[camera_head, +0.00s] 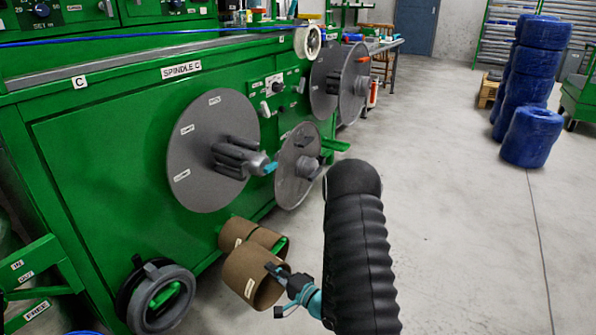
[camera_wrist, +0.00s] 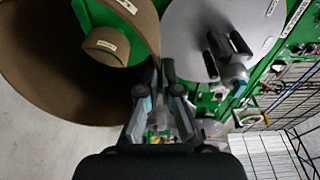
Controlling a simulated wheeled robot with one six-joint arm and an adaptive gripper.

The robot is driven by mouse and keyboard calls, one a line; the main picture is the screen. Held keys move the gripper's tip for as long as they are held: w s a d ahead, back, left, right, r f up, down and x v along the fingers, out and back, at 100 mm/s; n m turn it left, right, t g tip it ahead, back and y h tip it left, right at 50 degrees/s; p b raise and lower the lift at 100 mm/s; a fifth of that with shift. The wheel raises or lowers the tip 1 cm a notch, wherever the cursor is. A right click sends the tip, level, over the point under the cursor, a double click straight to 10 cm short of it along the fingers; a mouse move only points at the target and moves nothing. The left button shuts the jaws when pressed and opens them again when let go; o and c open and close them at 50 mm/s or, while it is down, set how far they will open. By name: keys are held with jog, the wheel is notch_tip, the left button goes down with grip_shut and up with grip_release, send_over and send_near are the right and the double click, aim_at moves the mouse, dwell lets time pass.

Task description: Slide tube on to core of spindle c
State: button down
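A brown cardboard tube (camera_head: 244,268) with a white label is low in front of the green machine in the head view. It fills the left of the wrist view (camera_wrist: 60,110), open end toward me. My gripper (camera_head: 278,275) is at its right rim. In the wrist view my fingers (camera_wrist: 160,75) lie on either side of the tube's wall and look closed on it. Spindle C is a grey disc (camera_head: 196,126) with a grey core (camera_head: 228,158) sticking out, up and left of my gripper. The core (camera_wrist: 228,58) shows bare at upper right in the wrist view.
Another brown tube (camera_head: 236,230) is just behind the held one, near the machine. A smaller grey disc (camera_head: 292,180) stands right of spindle C, close to my arm. A black-and-grey ring (camera_head: 180,282) hangs at lower left. Open floor (camera_head: 460,240) lies to the right.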

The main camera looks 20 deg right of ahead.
jog(key=w+d+r+n+g+y+b, duration=0.1)
jog(key=w+d+r, duration=0.1)
jog(key=d+r, duration=0.6)
jog(key=w+d+r+y+b, duration=0.1)
jog(key=w+d+r+b, duration=0.2)
jog(key=r, duration=0.8)
jog(key=w+d+r+n+g+y, duration=0.1)
jog(key=w+d+r, duration=0.1)
jog(key=d+r, duration=0.7)
jog(key=shift+r+b+x, duration=0.15)
jog(key=shift+b+x, duration=0.4)
jog(key=shift+x, duration=3.45)
jog(key=shift+r+b+x, duration=0.2)
jog(key=shift+b+x, duration=0.4)
jog(key=shift+x, duration=3.4)
jog(key=shift+r+b+x, duration=0.15)
jog(key=shift+b+x, duration=0.4)
jog(key=shift+x, duration=3.45)
jog(key=shift+s+a, duration=0.1)
jog(key=shift+a, duration=0.1)
jog(key=shift+b, duration=0.5)
jog(key=shift+w+a, duration=0.25)
jog(key=shift+w, duration=0.05)
